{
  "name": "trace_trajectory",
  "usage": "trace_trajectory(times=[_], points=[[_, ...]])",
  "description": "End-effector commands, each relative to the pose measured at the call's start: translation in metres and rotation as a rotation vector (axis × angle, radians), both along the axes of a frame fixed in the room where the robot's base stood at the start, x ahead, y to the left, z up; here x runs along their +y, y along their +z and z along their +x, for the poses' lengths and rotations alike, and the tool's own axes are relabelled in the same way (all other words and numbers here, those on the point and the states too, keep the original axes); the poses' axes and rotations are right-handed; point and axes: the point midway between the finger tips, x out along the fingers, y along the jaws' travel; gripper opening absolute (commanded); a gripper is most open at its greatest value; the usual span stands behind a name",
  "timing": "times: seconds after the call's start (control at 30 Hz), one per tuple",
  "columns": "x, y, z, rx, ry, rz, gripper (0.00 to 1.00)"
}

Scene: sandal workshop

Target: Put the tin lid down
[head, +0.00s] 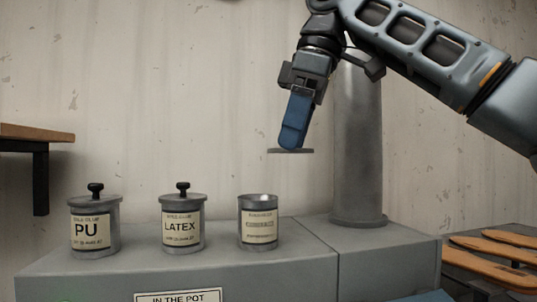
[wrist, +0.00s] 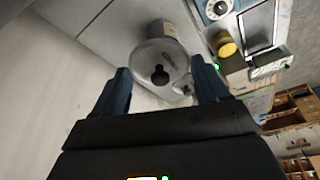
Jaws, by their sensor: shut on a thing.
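My gripper (head: 291,148) points down over the bench and is shut on the tin lid (head: 306,151), a flat grey disc held level. In the wrist view the lid (wrist: 147,60) sits between the two blue fingers, its black knob facing my palm. The finger hides the knob in the head view. The lid hangs well above and slightly right of the open tin (head: 258,228), apart from it. That tin has a pale label and no lid on.
The PU tin (head: 94,230) and the LATEX tin (head: 183,225) stand lidded to the left on the grey bench (head: 110,276). A thick grey column (head: 359,150) rises close right of the lid. Wooden soles (head: 490,262) lie at right.

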Motion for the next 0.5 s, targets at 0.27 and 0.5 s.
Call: trace_trajectory(times=[0.27,0.5], points=[[-0.05,0.03,-0.003,-0.002,-0.003,-0.001,0.46],[-0.066,0.039,-0.004,-0.001,0.0,0.0,0.46]])
